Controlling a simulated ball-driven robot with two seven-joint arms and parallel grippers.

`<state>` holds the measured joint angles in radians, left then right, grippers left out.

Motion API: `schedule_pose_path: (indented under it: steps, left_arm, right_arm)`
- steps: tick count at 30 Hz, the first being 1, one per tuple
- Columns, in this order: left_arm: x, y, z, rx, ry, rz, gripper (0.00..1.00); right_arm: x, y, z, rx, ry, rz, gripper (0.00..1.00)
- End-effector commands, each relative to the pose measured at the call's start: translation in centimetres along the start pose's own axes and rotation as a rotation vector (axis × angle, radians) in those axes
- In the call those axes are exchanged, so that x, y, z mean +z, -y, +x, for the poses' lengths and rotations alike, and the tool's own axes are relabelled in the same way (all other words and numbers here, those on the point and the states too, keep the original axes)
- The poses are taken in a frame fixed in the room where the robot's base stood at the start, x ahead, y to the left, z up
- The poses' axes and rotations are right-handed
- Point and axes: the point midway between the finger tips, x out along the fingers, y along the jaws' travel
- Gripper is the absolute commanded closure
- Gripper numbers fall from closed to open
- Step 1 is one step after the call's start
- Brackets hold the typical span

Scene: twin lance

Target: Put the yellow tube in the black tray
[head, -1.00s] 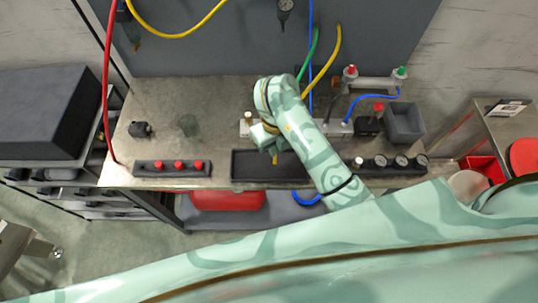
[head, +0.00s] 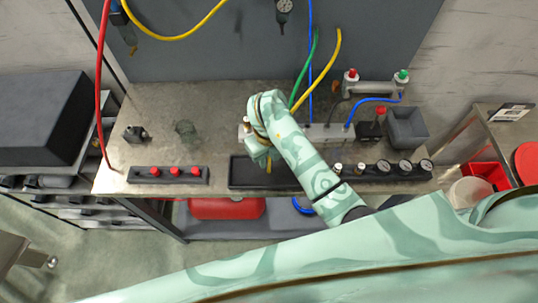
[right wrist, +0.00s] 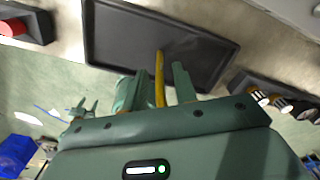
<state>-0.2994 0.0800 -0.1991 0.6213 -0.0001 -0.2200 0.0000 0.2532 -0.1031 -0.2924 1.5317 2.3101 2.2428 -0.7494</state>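The black tray (head: 240,172) is a shallow rectangular tray at the front of the metal bench. It also shows in the right wrist view (right wrist: 112,30). The yellow tube (head: 322,72) runs down from the back panel and passes behind my right arm. A short yellow end shows below my right gripper (head: 262,160), over the tray. In the right wrist view the yellow tube (right wrist: 159,75) lies between the fingers of my right gripper (right wrist: 158,80), with a gap on each side. The gripper looks open. I cannot tell whether the tube touches the tray.
A green tube (head: 305,65) and a blue tube (head: 310,40) hang close by. A strip with red knobs (head: 168,174) stands left of the tray, and gauges (head: 405,166) stand right. A grey bin (head: 407,128) is at the back right. The bench's left middle is mostly clear.

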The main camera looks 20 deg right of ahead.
Motion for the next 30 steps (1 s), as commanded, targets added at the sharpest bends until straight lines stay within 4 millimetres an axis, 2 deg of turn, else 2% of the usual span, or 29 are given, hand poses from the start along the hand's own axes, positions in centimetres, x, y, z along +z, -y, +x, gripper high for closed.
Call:
schedule_pose_path:
  steps: [5,8,15,19,24,30]
  left_arm:
    - [-0.1,0.0,-0.3,0.0,0.0,0.001,0.51]
    - [-0.2,0.0,-1.1,0.0,-0.002,0.001,0.51]
    - [-0.6,0.2,-3.7,-0.001,-0.005,0.002,0.51]
    - [-0.8,0.2,-4.7,-0.002,-0.007,0.002,0.51]
    - [-0.8,0.3,-5.3,-0.002,-0.007,0.002,0.51]
    - [-0.8,0.2,-5.2,-0.002,-0.007,0.002,0.51]
  right_arm:
    - [0.1,0.1,-0.8,-0.002,0.002,-0.001,0.72]
    - [0.1,0.0,-2.6,-0.002,0.004,0.0,0.72]
    - [0.1,0.1,-8.4,-0.003,0.005,-0.001,0.72]
    - [0.1,0.1,-10.8,-0.003,0.003,0.0,0.72]
    - [0.0,0.1,-12.1,-0.002,0.002,-0.001,0.72]
    - [0.0,0.0,-12.1,-0.001,0.001,0.0,0.72]
